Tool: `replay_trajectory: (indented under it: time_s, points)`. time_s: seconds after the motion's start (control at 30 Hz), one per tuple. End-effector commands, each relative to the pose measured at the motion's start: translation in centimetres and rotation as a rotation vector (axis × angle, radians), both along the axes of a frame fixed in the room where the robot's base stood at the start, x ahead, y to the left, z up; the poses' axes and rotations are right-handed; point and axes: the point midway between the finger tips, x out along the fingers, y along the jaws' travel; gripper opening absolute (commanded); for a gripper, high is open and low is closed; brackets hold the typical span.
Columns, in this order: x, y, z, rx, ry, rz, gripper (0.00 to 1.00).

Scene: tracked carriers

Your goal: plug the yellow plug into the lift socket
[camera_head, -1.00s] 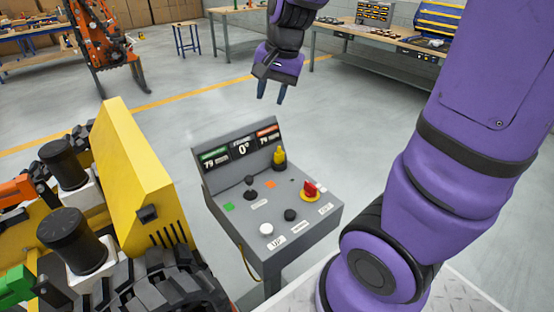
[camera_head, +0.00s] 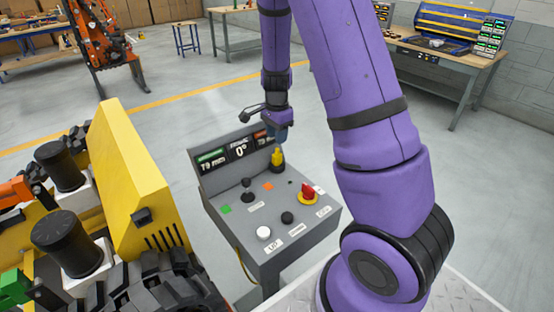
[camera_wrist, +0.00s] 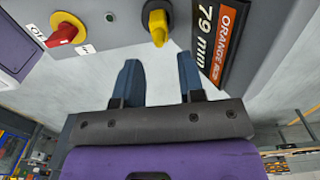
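A yellow piece (camera_head: 277,157), possibly the yellow plug, stands upright on a dark base at the back right of the grey console (camera_head: 270,262). In the wrist view it is a yellow knob-like shape (camera_wrist: 158,27) at the top middle. My gripper (camera_head: 281,134) is just above it, pointing down. In the wrist view my gripper (camera_wrist: 158,66) has its two blue fingers spread with nothing between them, and the yellow piece lies beyond the gap between them. I cannot make out for certain which part is the lift socket. A yellow cable (camera_head: 245,265) hangs at the console's front left.
The console carries a red knob on yellow (camera_head: 307,193), a black lever (camera_head: 247,187), a white button (camera_head: 264,233) and a display (camera_head: 240,149). A yellow tracked machine (camera_head: 140,190) stands close on the left. Open floor lies behind the console.

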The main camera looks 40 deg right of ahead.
Motion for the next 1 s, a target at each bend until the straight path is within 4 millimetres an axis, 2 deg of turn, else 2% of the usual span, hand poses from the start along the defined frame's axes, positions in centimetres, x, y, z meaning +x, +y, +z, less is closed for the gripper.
replay_trajectory:
  time_s: [0.1, 0.37, 0.6, 0.7, 0.97, 1.0]
  points:
    - [0.0, 0.0, -1.7, 0.001, 0.002, 0.0, 0.36]
    - [-0.1, 0.0, -3.4, 0.0, 0.001, 0.0, 0.36]
    - [-0.2, -0.1, -6.7, 0.0, 0.002, 0.001, 0.36]
    - [-0.1, -0.1, -7.5, 0.001, 0.001, 0.001, 0.36]
    - [-0.1, -0.1, -7.8, 0.0, -0.001, 0.002, 0.36]
    - [-0.1, -0.1, -7.8, 0.0, -0.001, 0.002, 0.34]
